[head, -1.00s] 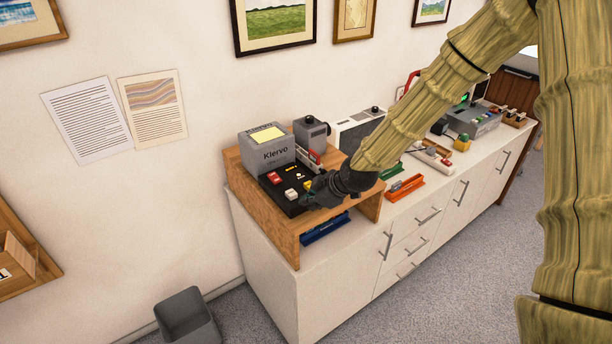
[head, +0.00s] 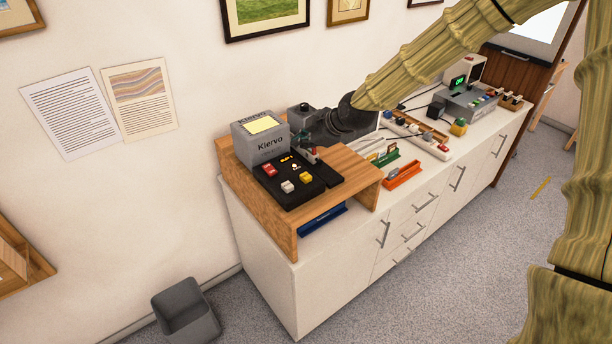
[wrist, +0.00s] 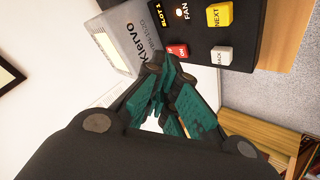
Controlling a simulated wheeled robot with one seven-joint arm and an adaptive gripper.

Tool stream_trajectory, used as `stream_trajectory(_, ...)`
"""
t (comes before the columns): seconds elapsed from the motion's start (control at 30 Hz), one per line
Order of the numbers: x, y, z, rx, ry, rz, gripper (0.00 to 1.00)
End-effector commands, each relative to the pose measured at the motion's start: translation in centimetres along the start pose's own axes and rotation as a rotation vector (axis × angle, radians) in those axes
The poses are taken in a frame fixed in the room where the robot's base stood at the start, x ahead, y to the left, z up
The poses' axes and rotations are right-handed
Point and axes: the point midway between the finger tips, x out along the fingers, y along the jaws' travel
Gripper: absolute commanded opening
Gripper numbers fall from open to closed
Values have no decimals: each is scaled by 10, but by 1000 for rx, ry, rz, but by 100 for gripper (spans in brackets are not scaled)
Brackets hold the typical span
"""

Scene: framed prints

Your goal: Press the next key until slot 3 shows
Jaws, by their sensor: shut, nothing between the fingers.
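The grey Klervo device (head: 262,150) stands on a wooden riser, with a black key panel (head: 318,186) in front. The panel holds a yellow NEXT key (head: 306,177), a white BACK key (head: 288,187) and a red key (head: 269,170). In the wrist view, the yellow NEXT key (wrist: 218,14) is beyond the white BACK key (wrist: 221,56), and the red key (wrist: 178,50) is left of them. The panel text there reads SLOT 1 (wrist: 160,16), near a lit lamp by FAN. My gripper (head: 308,152) is shut and empty, behind the keys; its teal fingers (wrist: 163,75) appear apart from the NEXT key.
The wooden riser (head: 352,172) stands on a white cabinet (head: 335,270). A blue tray (head: 322,218) sits under it. Orange (head: 402,175) and green (head: 381,158) holders lie to its right. A grey bin (head: 186,312) stands on the floor at left.

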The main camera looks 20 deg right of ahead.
Motion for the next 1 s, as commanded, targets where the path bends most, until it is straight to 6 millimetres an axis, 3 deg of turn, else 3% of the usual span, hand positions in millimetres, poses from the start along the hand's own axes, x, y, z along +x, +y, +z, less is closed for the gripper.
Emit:
stream_trajectory(0.7,50,-37,38,2,-2,0,0)
stream_trajectory(1.0,59,-44,45,2,-1,1,0)
